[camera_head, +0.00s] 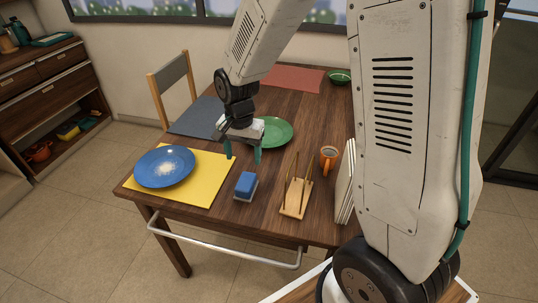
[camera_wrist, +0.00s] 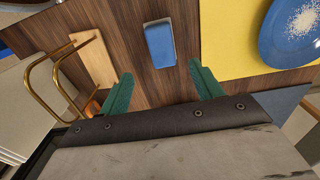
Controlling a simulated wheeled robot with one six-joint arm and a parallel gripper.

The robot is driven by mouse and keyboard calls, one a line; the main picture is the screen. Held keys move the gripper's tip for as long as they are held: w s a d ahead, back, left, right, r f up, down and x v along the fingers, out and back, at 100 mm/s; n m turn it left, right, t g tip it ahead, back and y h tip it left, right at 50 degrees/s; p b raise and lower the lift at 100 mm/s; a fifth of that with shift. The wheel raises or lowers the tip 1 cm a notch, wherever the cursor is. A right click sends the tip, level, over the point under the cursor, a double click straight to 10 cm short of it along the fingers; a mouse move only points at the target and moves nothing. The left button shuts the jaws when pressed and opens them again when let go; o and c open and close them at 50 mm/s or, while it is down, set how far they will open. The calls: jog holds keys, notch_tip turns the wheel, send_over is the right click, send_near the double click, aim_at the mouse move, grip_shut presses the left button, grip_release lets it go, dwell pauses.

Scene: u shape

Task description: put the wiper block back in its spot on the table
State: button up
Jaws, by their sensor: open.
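The wiper block (camera_head: 245,186) is blue on top with a pale underside. It lies on the dark wooden table (camera_head: 270,215) near the front edge, just right of the yellow mat. In the wrist view the wiper block (camera_wrist: 159,44) lies beyond and between my fingertips, apart from them. My gripper (camera_head: 243,155) has green fingers and is open and empty above the table, behind the block. In the wrist view my gripper (camera_wrist: 162,85) shows both fingers spread wide.
A green plate (camera_head: 274,132) lies behind my gripper.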

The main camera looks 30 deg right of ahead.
jog(key=s+d+r+n, duration=0.2)
jog(key=s+r+n, duration=0.3)
jog(key=s+r, duration=0.8)
jog(key=s+d+r+n+t, duration=0.1)
jog(key=s+r+n, duration=0.3)
jog(key=s, duration=0.8)
jog(key=shift+r, duration=0.8)
